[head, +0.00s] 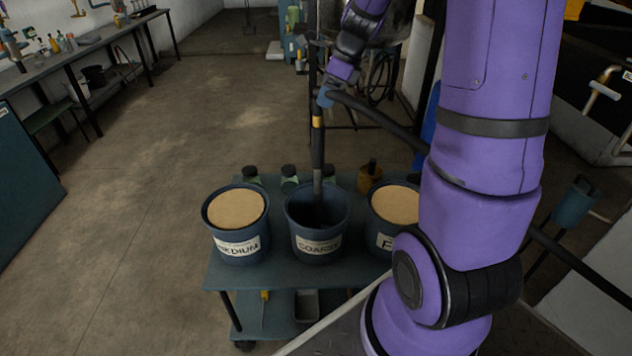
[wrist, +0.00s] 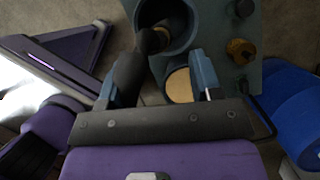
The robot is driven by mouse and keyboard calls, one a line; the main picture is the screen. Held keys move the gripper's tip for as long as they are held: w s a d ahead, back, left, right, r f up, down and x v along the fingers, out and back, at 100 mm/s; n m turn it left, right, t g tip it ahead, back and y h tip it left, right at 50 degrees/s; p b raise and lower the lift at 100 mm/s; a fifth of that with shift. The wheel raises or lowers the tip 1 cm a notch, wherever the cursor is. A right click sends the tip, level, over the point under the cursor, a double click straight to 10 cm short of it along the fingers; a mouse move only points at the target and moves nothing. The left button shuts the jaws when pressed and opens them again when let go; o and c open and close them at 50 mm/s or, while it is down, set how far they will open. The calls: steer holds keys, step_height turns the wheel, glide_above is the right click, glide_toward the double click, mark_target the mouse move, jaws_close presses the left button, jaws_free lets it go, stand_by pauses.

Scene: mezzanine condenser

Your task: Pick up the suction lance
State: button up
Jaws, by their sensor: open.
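My gripper (head: 327,90) is at the top of the lance, small and partly hidden in the head view. In the wrist view, my gripper (wrist: 155,72) is open. The dark lance (wrist: 130,75) appears between the fingers, close to the left one; I cannot tell whether they touch.
The buckets stand on a blue-grey cart (head: 218,273). A MEDIUM bucket (head: 238,247) is at left and another filled bucket (head: 380,236) at right, partly behind my arm. Several small bottles (head: 289,180) stand behind them. A workbench (head: 85,50) lines the left; the floor between is clear.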

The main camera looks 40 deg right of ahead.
mark_target(318, 114)
steer(key=shift+x, duration=3.3)
steer(key=shift+s, duration=0.15)
jaws_close()
